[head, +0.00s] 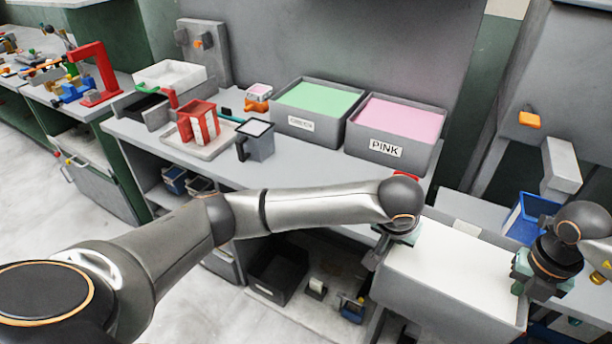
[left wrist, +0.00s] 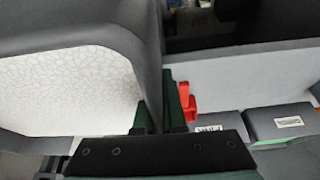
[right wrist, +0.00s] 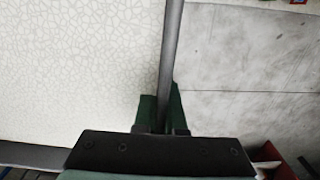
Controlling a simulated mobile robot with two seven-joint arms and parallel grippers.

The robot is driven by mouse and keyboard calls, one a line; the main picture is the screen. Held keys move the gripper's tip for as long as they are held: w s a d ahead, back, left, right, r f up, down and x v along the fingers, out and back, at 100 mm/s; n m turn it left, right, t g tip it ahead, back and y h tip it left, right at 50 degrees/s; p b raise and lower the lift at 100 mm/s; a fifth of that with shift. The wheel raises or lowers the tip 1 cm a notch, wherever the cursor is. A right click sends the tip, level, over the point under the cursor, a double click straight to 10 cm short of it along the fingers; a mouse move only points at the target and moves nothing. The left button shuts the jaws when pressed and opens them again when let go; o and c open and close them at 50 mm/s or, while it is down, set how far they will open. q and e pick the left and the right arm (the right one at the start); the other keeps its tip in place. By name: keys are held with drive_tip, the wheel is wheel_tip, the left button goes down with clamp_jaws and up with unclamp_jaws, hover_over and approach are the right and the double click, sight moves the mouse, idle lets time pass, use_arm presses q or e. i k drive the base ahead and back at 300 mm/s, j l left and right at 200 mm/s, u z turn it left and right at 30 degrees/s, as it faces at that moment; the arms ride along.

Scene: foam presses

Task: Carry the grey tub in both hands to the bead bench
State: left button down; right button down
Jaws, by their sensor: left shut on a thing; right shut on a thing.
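The grey tub (head: 425,304), filled nearly to the rim with white stuff, is at the lower right of the head view. My left gripper (head: 388,242) is shut on its left wall, which also shows between the fingers (left wrist: 160,112) in the left wrist view. My right gripper (head: 532,277) is shut on its right wall, seen edge-on between the fingers (right wrist: 160,112) in the right wrist view. The tub looks about level. Whether its underside touches anything is hidden. A grey bench (head: 222,170) holds tubs labelled GREEN (head: 310,126) and PINK (head: 395,160).
A grey jug (head: 258,146), a red-and-white holder (head: 197,125) and a white tray (head: 170,78) stand on that bench. A dark bin (head: 277,272) sits underneath. A blue bin (head: 530,217) is behind my right gripper. Pale floor (head: 180,255) is open at the left.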

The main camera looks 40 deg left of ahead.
sight(316, 178)
drive_tip(key=j, duration=0.4)
drive_tip(key=i+j, duration=0.15)
drive_tip(key=j, duration=0.25)
drive_tip(key=j+u, duration=0.1)
drive_tip(key=j, duration=0.35)
drive_tip(key=i+j, duration=0.55)
drive_tip(key=j, duration=0.15)
